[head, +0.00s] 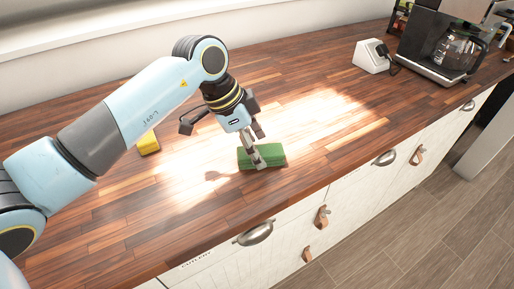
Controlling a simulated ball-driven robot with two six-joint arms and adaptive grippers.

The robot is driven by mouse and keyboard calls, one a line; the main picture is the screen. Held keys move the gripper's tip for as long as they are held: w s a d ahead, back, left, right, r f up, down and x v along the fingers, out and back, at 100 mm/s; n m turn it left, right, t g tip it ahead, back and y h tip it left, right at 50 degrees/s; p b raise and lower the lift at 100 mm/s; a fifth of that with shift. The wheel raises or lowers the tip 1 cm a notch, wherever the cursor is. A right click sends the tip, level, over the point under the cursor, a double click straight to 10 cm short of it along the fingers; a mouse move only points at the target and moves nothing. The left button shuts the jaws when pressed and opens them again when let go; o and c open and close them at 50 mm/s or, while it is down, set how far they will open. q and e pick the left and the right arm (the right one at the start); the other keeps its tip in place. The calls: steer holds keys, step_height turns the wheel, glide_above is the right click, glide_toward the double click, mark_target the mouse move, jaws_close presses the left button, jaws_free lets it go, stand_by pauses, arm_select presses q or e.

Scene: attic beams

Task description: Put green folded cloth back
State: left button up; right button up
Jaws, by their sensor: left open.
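The green folded cloth (271,157) lies flat on the wooden countertop near its front edge, in a sunlit patch. My left gripper (255,160) reaches down from the upper left, its fingertips at the left part of the cloth. The gripper is open, and part of the cloth is hidden behind the fingers. I cannot tell whether the fingers touch the cloth. My right gripper is not in view.
A yellow object (148,143) lies on the counter behind my left arm. A small white device (371,56) and a coffee machine (441,45) stand at the back right. White drawers (335,205) with metal handles are below the counter edge. The counter right of the cloth is clear.

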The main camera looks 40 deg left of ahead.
arm_select(q)
steer(key=v, duration=1.1)
